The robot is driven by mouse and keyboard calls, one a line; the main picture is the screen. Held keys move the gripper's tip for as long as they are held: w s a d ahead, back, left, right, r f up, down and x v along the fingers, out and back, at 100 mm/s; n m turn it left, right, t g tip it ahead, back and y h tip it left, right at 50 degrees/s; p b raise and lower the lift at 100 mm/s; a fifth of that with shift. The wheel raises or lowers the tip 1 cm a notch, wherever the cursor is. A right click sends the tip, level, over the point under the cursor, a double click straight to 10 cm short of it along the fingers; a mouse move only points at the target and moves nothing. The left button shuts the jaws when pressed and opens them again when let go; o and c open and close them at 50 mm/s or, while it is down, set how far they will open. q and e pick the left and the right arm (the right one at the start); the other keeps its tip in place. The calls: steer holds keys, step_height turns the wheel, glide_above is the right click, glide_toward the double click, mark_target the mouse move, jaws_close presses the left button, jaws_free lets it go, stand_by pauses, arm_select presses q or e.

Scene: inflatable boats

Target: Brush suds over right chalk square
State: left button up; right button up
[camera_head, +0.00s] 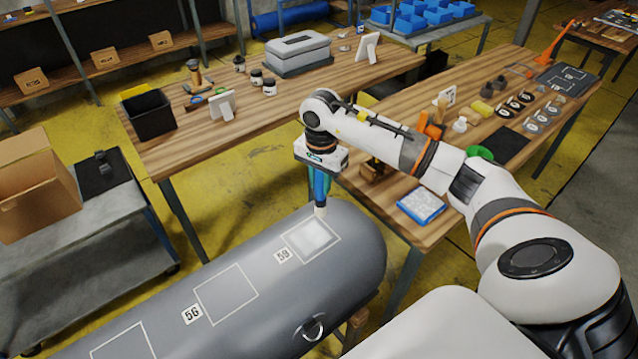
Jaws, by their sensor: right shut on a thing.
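A grey inflatable tube (350,262) lies across the bottom of the view with chalk squares drawn on top. The right chalk square (285,242), beside a tag reading 59 (283,256), has a whitish patch of suds (313,238) over much of its inside. My right gripper (321,168) is shut on a blue-handled brush (320,188), held upright with its pale bristles down at the square's upper right part. Whether the bristles touch the surface is hard to tell. My left gripper is out of view.
The middle chalk square (226,294), near a tag reading 56 (192,314), looks bare; another square (124,343) is cut off at bottom left. A wooden table (385,228) with a blue tray (422,205) stands behind the tube's right end. A metal ring (313,328) sits on the tube's near side.

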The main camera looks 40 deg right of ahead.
step_height(320, 180, up, 2)
steer(key=shift+r+p, duration=0.1)
steer(key=shift+p, duration=0.25)
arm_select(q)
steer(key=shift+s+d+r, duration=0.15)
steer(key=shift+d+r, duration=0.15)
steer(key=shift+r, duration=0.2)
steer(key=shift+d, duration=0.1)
arm_select(e)
steer(key=shift+w+a, duration=0.1)
